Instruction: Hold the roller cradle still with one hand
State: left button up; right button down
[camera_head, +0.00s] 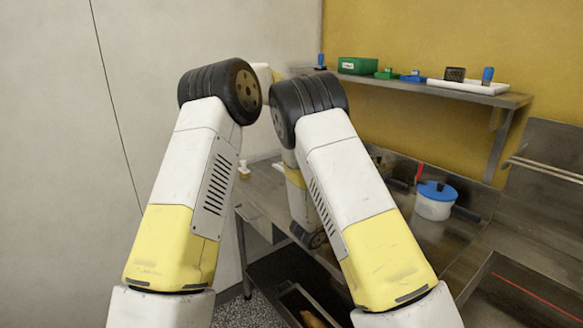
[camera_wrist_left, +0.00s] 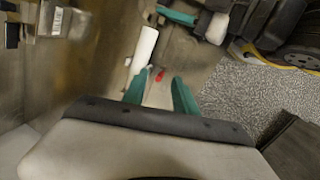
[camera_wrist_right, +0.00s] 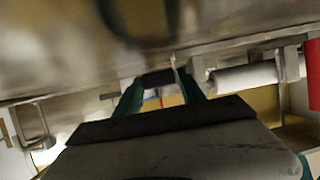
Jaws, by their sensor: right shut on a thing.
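In the right wrist view my right gripper (camera_wrist_right: 162,77) has its teal fingers on either side of a dark block (camera_wrist_right: 157,79), which looks like part of the roller cradle. It is shut on that piece under a metal edge. A pale roller (camera_wrist_right: 245,76) lies just right of the fingers. In the left wrist view my left gripper (camera_wrist_left: 155,85) has its fingers apart with nothing clearly between them. A white cylinder (camera_wrist_left: 145,48) and a small red piece (camera_wrist_left: 158,75) are beyond its tips. In the head view my arms hide both grippers and the cradle.
A wall shelf (camera_head: 430,92) carries a green box (camera_head: 360,65) and a white tray (camera_head: 468,87). A red cylinder (camera_wrist_right: 314,75) is near the right gripper.

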pick_arm(q)
jog(key=a+n+t+h, duration=0.1)
jog(key=a+n, duration=0.3)
jog(key=n, duration=1)
jog(key=x, duration=1)
jog(key=shift+w+f, duration=0.3)
jog(key=shift+w, duration=0.2)
jog(key=shift+w+a+f, duration=0.2)
jog(key=shift+w+a, duration=0.05)
jog(key=shift+w, duration=0.3)
jog(key=w+a, duration=0.2)
jog(key=shift+w+a+t, duration=0.25)
jog(key=shift+w+t, duration=0.05)
jog(key=v, duration=1.2)
